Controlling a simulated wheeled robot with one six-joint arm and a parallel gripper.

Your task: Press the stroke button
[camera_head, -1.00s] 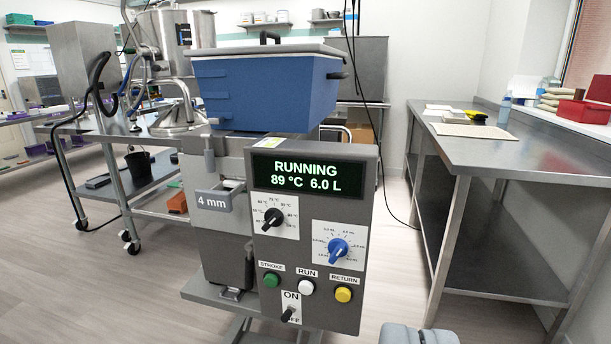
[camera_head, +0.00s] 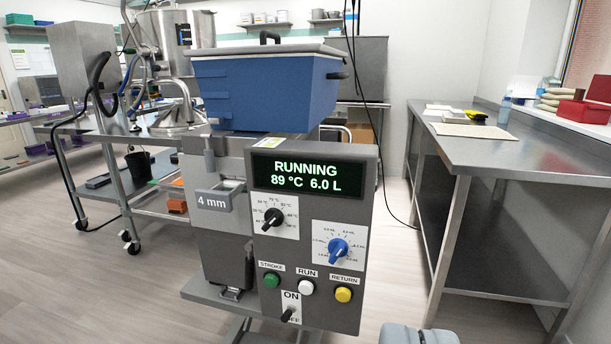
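The green stroke button (camera_head: 271,280) sits under the STROKE label (camera_head: 271,266) at the lower left of the grey control panel (camera_head: 340,165). Beside it are the white run button (camera_head: 306,287) and the yellow return button (camera_head: 343,294). The display (camera_head: 307,175) reads RUNNING, 89 °C, 6.0 L. The on/off toggle (camera_head: 288,314) is below the buttons.
The blue hopper (camera_head: 262,92) stands on top of the machine. A black knob (camera_head: 273,219) and a blue knob (camera_head: 338,249) are above the buttons. A steel table (camera_head: 510,150) stands at the right, and a wheeled cart (camera_head: 150,195) at the left. Floor in front of the panel looks clear.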

